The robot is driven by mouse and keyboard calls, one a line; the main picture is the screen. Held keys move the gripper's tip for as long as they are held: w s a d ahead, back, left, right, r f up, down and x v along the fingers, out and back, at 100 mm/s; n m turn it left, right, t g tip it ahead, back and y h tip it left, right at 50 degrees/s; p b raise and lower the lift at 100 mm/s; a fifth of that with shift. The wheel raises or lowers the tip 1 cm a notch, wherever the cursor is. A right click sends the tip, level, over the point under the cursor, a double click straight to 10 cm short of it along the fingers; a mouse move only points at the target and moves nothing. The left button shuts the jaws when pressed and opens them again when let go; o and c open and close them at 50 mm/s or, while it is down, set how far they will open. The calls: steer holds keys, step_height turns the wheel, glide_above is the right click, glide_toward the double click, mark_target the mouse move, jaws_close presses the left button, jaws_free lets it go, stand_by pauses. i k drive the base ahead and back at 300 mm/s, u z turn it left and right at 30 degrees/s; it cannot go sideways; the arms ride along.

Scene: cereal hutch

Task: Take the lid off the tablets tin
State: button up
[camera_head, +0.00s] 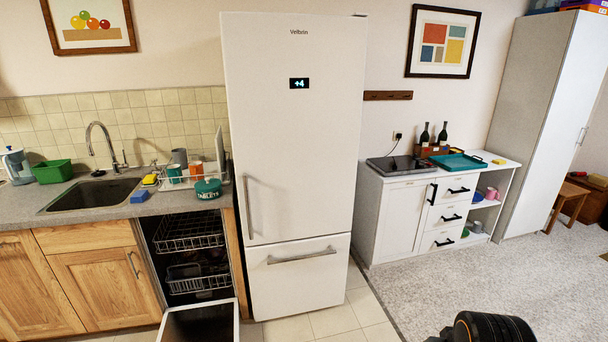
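The tablets tin (208,193) is a small teal tin with "TABLETS" on its front. It stands upright on the right end of the grey counter, close to the fridge's left side. Its lid (207,183) is on top, with a small knob in the middle. Only a dark rounded part of my arm shows at the bottom right edge, far from the tin. My gripper's fingers are not in view.
The dishwasher door (200,322) hangs open below the tin, its racks showing. A dish rack (180,182) with mugs stands left of the tin. The tall white fridge (290,150) rises to its right. A blue sponge (139,196) lies left. Carpet at right is clear.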

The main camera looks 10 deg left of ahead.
mark_target(207, 184)
steer(key=i, duration=1.8)
steer(key=u, duration=1.65)
